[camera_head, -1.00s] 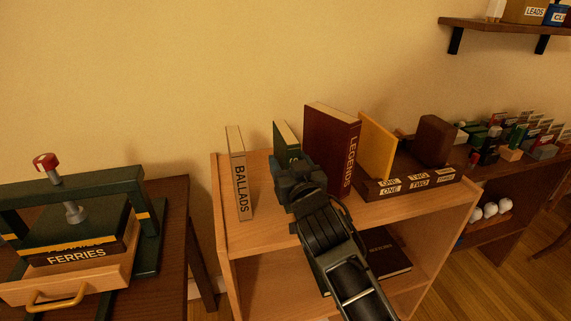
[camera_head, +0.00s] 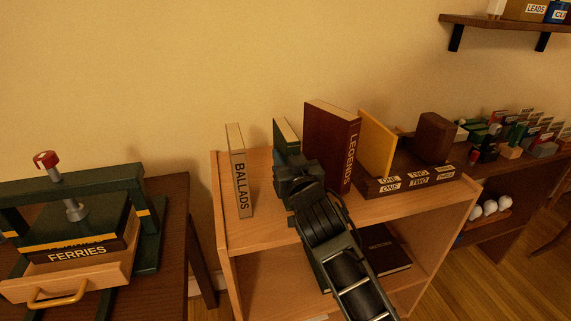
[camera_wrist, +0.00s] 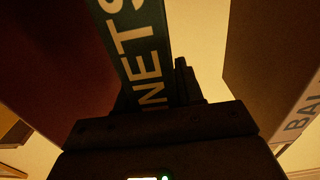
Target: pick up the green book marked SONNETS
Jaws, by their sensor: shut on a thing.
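The green book (camera_head: 285,134) stands upright on the top of the light wood bookcase, between the BALLADS book and the LEGENDS book. My gripper (camera_head: 292,178) is at its front and covers most of its spine in the head view. In the wrist view the green book (camera_wrist: 140,40) shows the letters "NETS" in white on its spine. My gripper (camera_wrist: 165,110) is shut on it there; one finger shows beside the spine, and the other is hard to make out in the dark.
The pale BALLADS book (camera_head: 238,170) stands left of the gripper with a gap. The dark red LEGENDS book (camera_head: 330,140) stands close on the right. A yellow book (camera_head: 376,143) and a brown block (camera_head: 434,138) are farther right. A dark book (camera_head: 386,250) lies on the lower shelf.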

